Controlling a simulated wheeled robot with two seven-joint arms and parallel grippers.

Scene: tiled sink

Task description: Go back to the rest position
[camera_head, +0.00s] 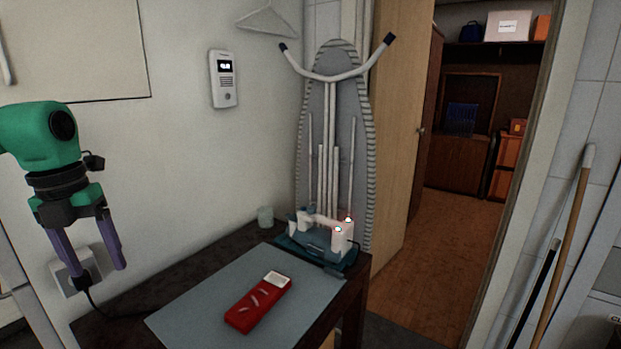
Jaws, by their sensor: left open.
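My left gripper (99,272) hangs at the left of the head view, in front of the wall. Its two purple fingers point down and stand apart, with nothing between them. The green and black wrist of my left arm shows above it. The gripper is above and to the left of the dark table (130,304), clear of the things on it. My right gripper is not in the picture.
A red box (257,304) with a white end lies on a grey mat (190,306). Behind it are a teal tray (299,257) with white devices and a small cup (265,217). An ironing board (364,130) leans at the wall. A doorway opens on the right, near broom handles (573,230).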

